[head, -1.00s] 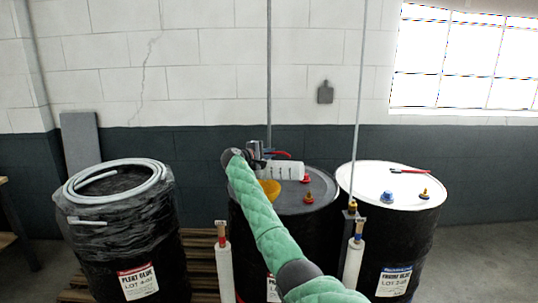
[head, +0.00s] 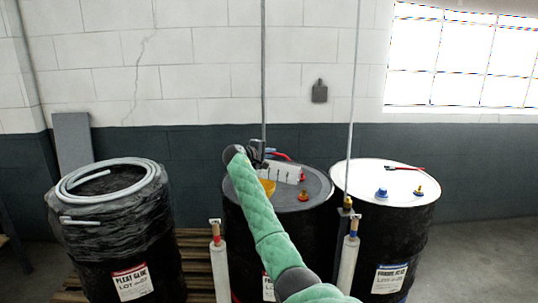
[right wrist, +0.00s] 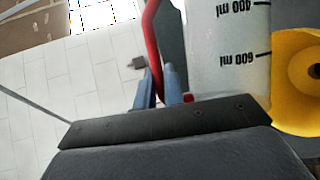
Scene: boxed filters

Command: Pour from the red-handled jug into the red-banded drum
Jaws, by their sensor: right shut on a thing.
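The jug (head: 286,172) is pale and translucent, with a red handle (head: 281,156). It is tipped over above the middle drum's top (head: 312,193), its right end lower. My right gripper (head: 264,151) is shut on the handle. In the right wrist view the jug (right wrist: 228,55) shows upside-down ml marks, and the red handle (right wrist: 153,45) runs to the fingers (right wrist: 158,92). A yellow funnel (head: 268,187) is on the middle drum, partly behind my arm; it also shows beside the jug in the wrist view (right wrist: 292,85). Liquid cannot be made out. My left gripper is out of view.
A plastic-wrapped drum (head: 120,235) with a red-banded label and coiled hose (head: 85,178) stands left. A wall is behind.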

